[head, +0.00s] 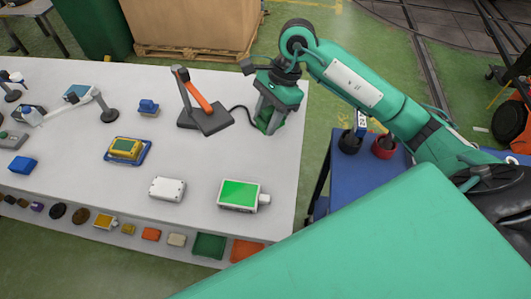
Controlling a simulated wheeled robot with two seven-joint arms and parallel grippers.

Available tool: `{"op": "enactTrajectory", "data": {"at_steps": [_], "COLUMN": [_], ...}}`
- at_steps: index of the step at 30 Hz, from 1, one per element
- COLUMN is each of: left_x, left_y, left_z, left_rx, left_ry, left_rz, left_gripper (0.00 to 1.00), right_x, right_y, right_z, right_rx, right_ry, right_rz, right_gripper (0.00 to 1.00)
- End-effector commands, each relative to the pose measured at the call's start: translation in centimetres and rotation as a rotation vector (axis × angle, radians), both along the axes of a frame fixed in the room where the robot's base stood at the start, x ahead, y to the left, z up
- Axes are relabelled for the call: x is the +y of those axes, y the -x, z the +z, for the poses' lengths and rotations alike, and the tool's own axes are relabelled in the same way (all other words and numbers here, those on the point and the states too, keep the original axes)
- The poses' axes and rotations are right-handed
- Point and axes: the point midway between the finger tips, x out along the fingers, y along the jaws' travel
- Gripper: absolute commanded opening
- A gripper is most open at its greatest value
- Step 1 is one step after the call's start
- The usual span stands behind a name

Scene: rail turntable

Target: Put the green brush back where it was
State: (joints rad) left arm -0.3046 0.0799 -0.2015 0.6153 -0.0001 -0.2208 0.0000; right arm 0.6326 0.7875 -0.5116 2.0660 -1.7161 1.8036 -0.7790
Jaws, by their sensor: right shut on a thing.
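My right gripper (268,122) reaches down over the right part of the white table (200,85), near its right edge. It is shut on a small green thing (265,121), which looks like the green brush. The fingers hide most of it, and I cannot tell whether it touches the table. A blue brush-like block (148,106) stands on the table further left. My left gripper is not in view.
A grey stand with an orange arm (196,90) is just left of the gripper. A white device with a green screen (239,194), a white box (167,188) and a yellow-green block on a blue tray (126,150) lie nearer. A blue side table (352,182) holds black (349,141) and red (384,147) round holders.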

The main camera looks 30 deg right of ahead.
Motion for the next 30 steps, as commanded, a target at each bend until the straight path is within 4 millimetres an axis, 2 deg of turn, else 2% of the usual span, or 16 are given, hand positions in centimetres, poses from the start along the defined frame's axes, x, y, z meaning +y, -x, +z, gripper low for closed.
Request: {"op": "enactTrajectory", "data": {"at_steps": [12, 15, 22, 30], "left_x": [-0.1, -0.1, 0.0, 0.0], "left_y": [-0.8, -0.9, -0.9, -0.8], "left_z": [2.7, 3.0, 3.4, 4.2], "left_rx": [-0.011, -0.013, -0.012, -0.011], "left_ry": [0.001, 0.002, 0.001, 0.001], "left_rz": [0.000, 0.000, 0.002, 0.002], "left_gripper": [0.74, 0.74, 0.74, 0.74], "right_x": [0.1, 0.0, 0.0, 0.0], "right_y": [0.1, 0.0, 0.0, 0.0], "right_z": [-9.5, -10.9, -12.5, -15.9], "right_rx": [0.006, 0.003, 0.002, 0.001], "right_ry": [-0.001, 0.000, -0.001, -0.001], "right_rz": [0.000, 0.001, 0.001, 0.001], "right_gripper": [0.16, 0.16, 0.16, 0.16]}}
